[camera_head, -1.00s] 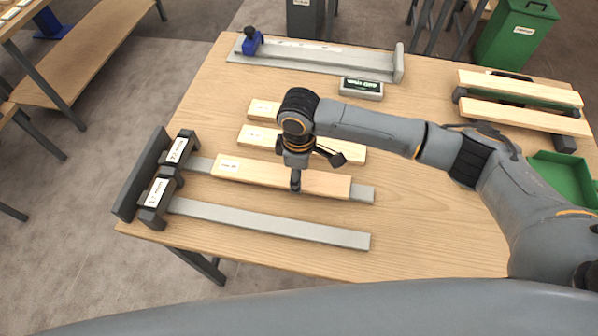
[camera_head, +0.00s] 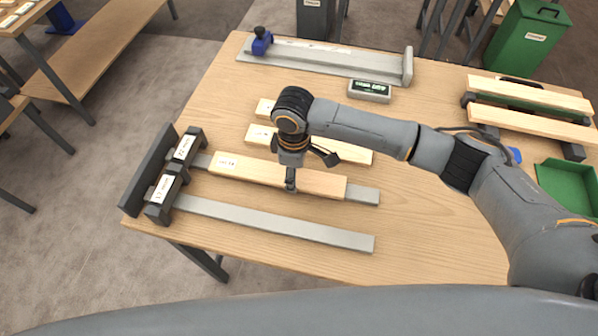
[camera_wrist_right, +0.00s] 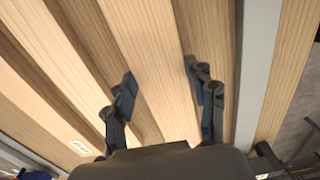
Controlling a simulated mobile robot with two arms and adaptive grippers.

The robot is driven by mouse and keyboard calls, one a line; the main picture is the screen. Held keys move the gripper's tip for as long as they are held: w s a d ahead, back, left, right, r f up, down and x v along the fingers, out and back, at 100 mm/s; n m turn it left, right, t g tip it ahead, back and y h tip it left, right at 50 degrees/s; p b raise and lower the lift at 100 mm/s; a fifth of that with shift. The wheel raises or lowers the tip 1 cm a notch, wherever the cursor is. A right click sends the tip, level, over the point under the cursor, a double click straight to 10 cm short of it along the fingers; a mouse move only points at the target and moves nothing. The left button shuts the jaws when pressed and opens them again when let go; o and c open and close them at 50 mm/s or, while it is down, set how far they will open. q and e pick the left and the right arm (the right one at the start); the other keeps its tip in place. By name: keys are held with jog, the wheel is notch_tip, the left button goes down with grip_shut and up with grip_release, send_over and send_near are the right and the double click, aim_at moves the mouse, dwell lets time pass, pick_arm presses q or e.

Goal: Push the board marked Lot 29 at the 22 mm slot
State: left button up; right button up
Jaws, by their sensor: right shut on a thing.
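A pale wooden board (camera_head: 318,183) with a small label, too blurred to read surely, lies on the far grey rail (camera_head: 364,195). The rail leads left to a dark stop block with two slots. The far slot's label (camera_head: 184,146) reads 22 mm, the near one's (camera_head: 164,188) about 17 mm. A short stretch of bare rail shows between the board's left end and the 22 mm slot. My right gripper (camera_head: 290,184) points down at the board's middle, shut on it. In the wrist view its fingers (camera_wrist_right: 165,96) stand either side of the board (camera_wrist_right: 160,50). My left gripper is out of view.
An empty grey rail (camera_head: 280,224) runs along the near side. Two more boards lie behind, partly hidden by my arm. A display box (camera_head: 369,90) and a track with a blue clamp (camera_head: 262,42) stand farther back. A green tray (camera_head: 556,172) is at right.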

aim_at(262, 170)
jog(key=shift+w+a+f+b, duration=0.15)
jog(key=shift+w+a, duration=0.25)
jog(key=shift+a, duration=0.9)
jog(key=shift+w+a+b, duration=0.2)
jog(key=shift+w+a, duration=0.15)
jog(key=shift+a, duration=0.9)
jog(key=shift+w+a+b, duration=0.15)
jog(key=shift+w+a, duration=0.05)
jog(key=shift+a, duration=0.35)
jog(key=shift+w+a+b, duration=0.15)
jog(key=shift+w+a, duration=0.05)
jog(key=shift+a, duration=0.3)
jog(key=shift+a, duration=0.1)
jog(key=shift+w+a+b, duration=0.3)
jog(key=shift+a+b, duration=0.05)
jog(key=shift+a, duration=0.5)
jog(key=shift+a, duration=0.1)
